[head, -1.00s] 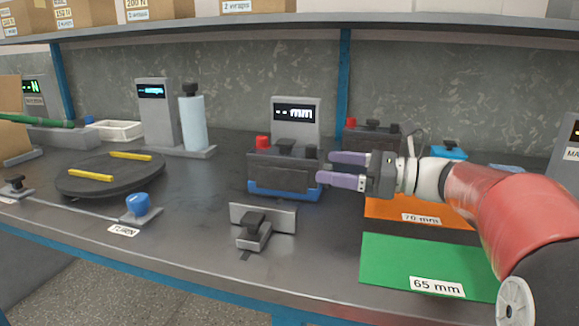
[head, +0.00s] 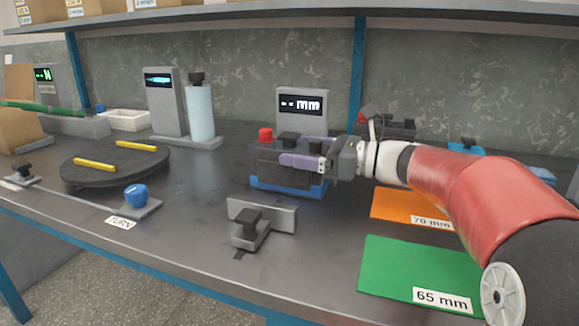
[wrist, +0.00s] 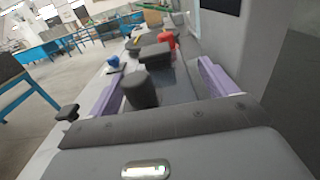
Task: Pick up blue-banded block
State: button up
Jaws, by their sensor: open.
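The blue-banded block (head: 284,184) is a dark block with a blue band low down, a red terminal and dark terminals on top. It stands upright on the bench before the grey "mm" display. My gripper (head: 289,150) is open at its upper right part, one purple finger in front and the other behind. In the wrist view the purple fingers lie either side of the block's dark top (wrist: 178,88), with a dark terminal between them and the red terminal farther off. I cannot tell whether the fingers touch the block.
A metal stop with a dark knob (head: 262,215) stands in front of the block. Orange 70 mm (head: 392,206) and green 65 mm (head: 400,270) mats lie to the right. A black turntable (head: 112,168) is at left. Another dark block (head: 398,130) stands behind my arm.

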jog(key=shift+w+a, duration=0.1)
jog(key=shift+a, duration=0.2)
jog(key=shift+c, duration=0.5)
grip_shut()
jog(key=shift+r, duration=0.2)
